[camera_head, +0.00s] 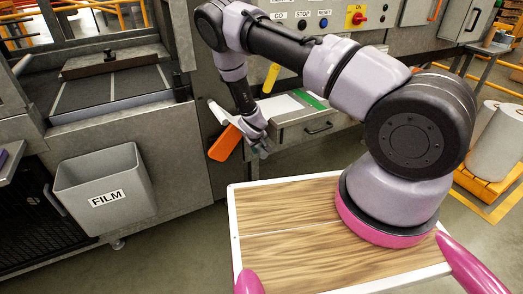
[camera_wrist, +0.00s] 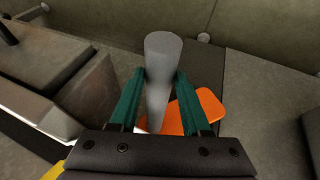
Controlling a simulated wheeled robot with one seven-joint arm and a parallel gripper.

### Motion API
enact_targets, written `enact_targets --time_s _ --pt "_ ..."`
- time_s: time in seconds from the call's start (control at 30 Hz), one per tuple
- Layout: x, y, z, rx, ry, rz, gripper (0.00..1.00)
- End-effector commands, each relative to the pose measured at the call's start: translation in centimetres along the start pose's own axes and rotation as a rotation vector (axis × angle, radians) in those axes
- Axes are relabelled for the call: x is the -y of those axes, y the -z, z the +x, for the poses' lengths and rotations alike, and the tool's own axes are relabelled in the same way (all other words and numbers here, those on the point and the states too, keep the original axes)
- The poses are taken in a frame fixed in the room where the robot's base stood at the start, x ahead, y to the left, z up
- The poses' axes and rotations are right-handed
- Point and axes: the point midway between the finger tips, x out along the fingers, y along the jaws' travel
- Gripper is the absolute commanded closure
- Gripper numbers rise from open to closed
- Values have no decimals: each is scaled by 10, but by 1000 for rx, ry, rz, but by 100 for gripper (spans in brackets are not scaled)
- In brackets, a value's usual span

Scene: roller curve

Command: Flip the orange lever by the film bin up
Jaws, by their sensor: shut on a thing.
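The orange lever (camera_head: 224,143) shows in the head view on the grey machine front, right of the grey bin labelled FILM (camera_head: 104,188). Its orange plate slants down to the left, beside my gripper (camera_head: 260,150). In the wrist view, the green fingers of my gripper (camera_wrist: 157,100) are shut on a grey round rod (camera_wrist: 163,50). The orange plate (camera_wrist: 205,104) shows behind the rod and the right finger. The rod seems to belong to the lever, but where they join is hidden by the gripper.
A yellow handle (camera_head: 271,77) is just above my gripper. A grey drawer (camera_head: 312,128) juts out to its right. Control buttons (camera_head: 300,25) are on the panel above. My wooden-topped base is below, with open floor between it and the machine.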

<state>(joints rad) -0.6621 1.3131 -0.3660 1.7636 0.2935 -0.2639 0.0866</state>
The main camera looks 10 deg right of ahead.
Motion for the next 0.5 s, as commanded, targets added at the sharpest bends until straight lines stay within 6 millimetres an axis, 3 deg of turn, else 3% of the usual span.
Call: enact_targets --time_s 0.03,0.5 --pt "15 -1 -2 1 17 -9 100" --pt "18 -1 -4 1 18 -12 100"
